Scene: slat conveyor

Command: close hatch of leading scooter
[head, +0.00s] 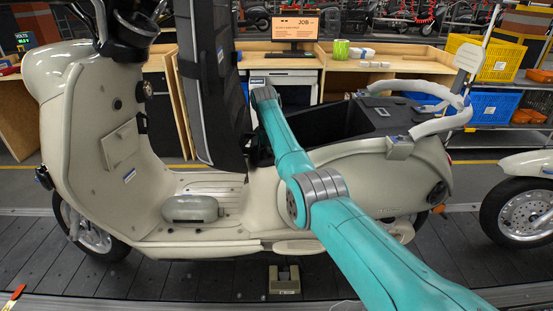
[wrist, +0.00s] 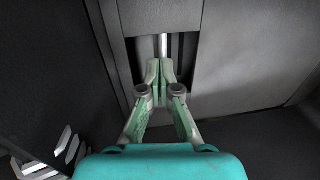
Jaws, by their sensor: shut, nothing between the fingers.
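The leading scooter (head: 330,185) is cream and faces left on the slat conveyor. Its long black hatch (head: 212,80), the seat lid, stands upright, so the dark bay (head: 335,125) behind it is open. My teal arm reaches over the scooter's side toward the hatch's foot; my gripper is not clearly visible in the head view. In the wrist view my gripper (wrist: 162,70) is shut and empty. Its tips are close to a dark grey panel with a recess (wrist: 180,55) and a pale upright rod (wrist: 163,45); contact cannot be told.
A second scooter (head: 520,205) stands behind at the right. White curved rails (head: 445,120) rise over the leading scooter's tail. A wooden desk (head: 400,62) with a monitor (head: 295,28) stands beyond the conveyor (head: 190,270). Dark walls stand close around my gripper in the wrist view.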

